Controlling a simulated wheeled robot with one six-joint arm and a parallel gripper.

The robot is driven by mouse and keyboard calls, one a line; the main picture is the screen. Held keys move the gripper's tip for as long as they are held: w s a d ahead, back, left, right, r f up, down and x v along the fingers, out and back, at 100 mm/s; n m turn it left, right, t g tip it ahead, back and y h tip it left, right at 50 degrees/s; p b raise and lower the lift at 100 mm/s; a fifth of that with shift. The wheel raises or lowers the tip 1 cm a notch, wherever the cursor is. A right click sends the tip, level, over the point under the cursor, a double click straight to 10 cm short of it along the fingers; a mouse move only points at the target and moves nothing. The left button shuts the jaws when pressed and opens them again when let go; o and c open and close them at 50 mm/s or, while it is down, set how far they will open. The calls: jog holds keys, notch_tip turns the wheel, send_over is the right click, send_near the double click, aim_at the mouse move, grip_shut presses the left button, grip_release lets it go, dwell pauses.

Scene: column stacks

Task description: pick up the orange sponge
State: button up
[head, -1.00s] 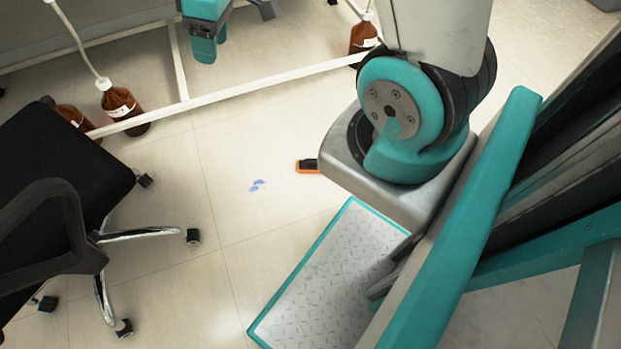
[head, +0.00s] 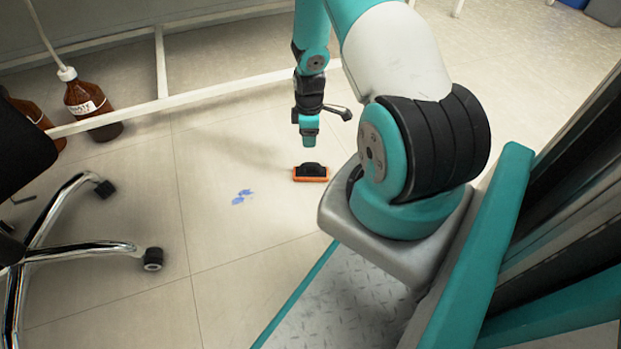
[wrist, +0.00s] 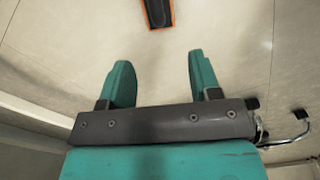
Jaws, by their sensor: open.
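The orange sponge (head: 311,178), with a dark top part, lies on the pale tiled floor in the head view, just right of some blue marks. In the wrist view the orange and dark sponge (wrist: 158,12) shows at the top edge, partly cut off, beyond the fingertips. My gripper (head: 309,138) hangs above the floor, a little beyond the sponge in the head view, pointing down. In the wrist view my gripper (wrist: 157,75) has its two teal fingers apart with nothing between them.
Blue marks (head: 242,196) are on the floor left of the sponge. An office chair (head: 75,243) stands at the left.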

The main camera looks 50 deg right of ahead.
aim_at(311, 163)
notch_tip(311, 163, down, 10)
jog(key=b, duration=0.5)
jog(key=shift+r+b, duration=0.1)
jog(key=shift+b, duration=0.25)
jog(key=f+b, duration=0.5)
jog(key=shift+d+f, duration=0.1)
jog(key=shift+d, duration=0.3)
grip_shut()
